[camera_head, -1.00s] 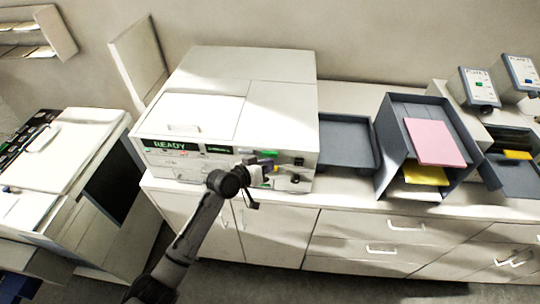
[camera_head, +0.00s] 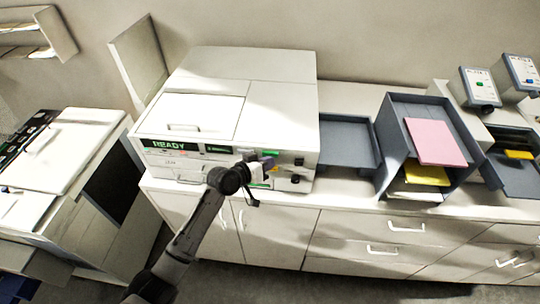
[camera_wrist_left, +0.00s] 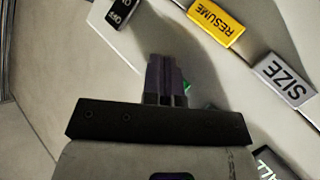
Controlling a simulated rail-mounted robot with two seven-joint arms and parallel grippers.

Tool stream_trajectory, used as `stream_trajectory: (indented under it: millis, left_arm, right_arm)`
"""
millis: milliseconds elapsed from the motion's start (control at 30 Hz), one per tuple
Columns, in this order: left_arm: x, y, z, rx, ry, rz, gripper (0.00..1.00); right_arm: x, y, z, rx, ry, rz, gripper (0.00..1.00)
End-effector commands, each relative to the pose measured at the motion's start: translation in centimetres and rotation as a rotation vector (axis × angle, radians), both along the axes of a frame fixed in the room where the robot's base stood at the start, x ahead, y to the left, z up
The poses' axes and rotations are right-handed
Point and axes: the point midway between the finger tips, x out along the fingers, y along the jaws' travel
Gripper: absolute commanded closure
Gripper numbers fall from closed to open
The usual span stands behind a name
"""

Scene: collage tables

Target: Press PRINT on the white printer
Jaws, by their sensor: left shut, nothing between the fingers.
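The white printer (camera_head: 245,100) stands on the counter, its lit display (camera_head: 170,146) reading READY. A green key (camera_head: 269,153) shows on its front panel, its label too small to read. My left gripper (camera_head: 268,163) is at the panel just below that key, fingers shut and empty. In the left wrist view my shut fingers (camera_wrist_left: 166,78) point at the panel, and a sliver of green (camera_wrist_left: 187,88) shows beside their tips, mostly hidden. I cannot tell whether they touch it. My right gripper is not in view.
In the wrist view, a yellow RESUME key (camera_wrist_left: 217,22) and a grey SIZE key (camera_wrist_left: 285,79) lie near my fingers. A grey tray (camera_head: 346,143) and a sorter (camera_head: 385,150) with pink and yellow sheets stand right of the printer. Another machine (camera_head: 75,150) is at left.

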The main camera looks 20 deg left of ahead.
Motion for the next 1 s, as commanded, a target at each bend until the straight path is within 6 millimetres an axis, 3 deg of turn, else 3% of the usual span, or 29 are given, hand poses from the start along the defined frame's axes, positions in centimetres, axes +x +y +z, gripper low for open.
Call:
stream_trajectory:
  millis: [700,1000]
  left_arm:
    - [0.48,0.13,0.01,0.0,0.0,0.0,1.0]
    - [-0.29,-0.03,0.16,0.001,0.001,0.0,1.0]
  right_arm:
    - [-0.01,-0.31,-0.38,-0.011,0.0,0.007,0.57]
    - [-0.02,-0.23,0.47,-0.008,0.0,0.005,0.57]
